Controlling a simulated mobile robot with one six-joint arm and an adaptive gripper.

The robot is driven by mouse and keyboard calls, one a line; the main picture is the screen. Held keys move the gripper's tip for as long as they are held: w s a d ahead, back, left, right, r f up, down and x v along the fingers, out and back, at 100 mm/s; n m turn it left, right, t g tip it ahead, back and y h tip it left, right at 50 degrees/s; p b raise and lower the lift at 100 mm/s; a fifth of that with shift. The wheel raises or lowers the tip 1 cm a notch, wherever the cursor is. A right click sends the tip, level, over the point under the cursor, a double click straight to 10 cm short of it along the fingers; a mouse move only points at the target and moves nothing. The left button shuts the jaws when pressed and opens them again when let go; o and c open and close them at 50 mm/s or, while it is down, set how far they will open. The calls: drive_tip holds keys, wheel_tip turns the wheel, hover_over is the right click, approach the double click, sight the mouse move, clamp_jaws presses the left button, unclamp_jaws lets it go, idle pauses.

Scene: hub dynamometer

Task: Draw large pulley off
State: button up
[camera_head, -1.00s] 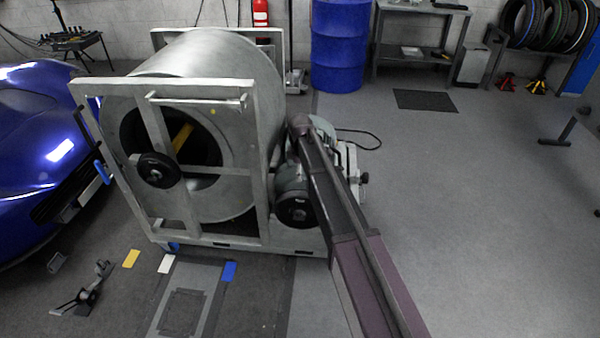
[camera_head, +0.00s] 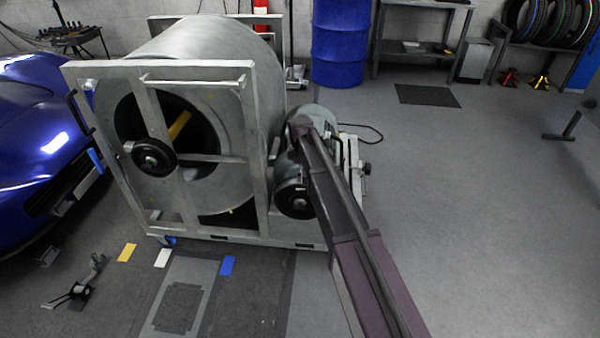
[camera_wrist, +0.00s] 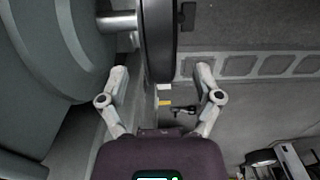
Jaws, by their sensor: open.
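In the head view, one black pulley (camera_head: 296,201) is on the green-grey motor (camera_head: 306,140) at the right of the frame. Another black pulley (camera_head: 154,157) sits at the centre of the large metal drum (camera_head: 200,45). Their sizes look close here; I cannot tell surely which is the large one. In the wrist view, a black pulley (camera_wrist: 160,40) appears edge-on, on a bright metal shaft (camera_wrist: 117,22) beside a green-grey housing (camera_wrist: 60,45). My gripper (camera_wrist: 162,80) is open, one finger on each side of the pulley's near edge, with gaps. The head view hides my fingers.
The metal frame (camera_head: 205,71) surrounds the drum. A blue car (camera_head: 40,140) stands left, and a blue barrel (camera_head: 341,42) behind. A small stand (camera_head: 80,290) lies on the floor at front left. The floor to the right is largely clear.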

sight(301, 184)
drive_tip(key=shift+f+b, duration=2.5)
drive_tip(key=shift+f, duration=0.3)
clamp_jaws()
drive_tip(key=shift+r, duration=0.15)
drive_tip(key=shift+s, duration=0.5)
drive_tip(key=s, duration=0.8)
drive_tip(key=shift+a, duration=0.15)
idle(0.6)
drive_tip(key=shift+s, duration=0.1)
idle(0.4)
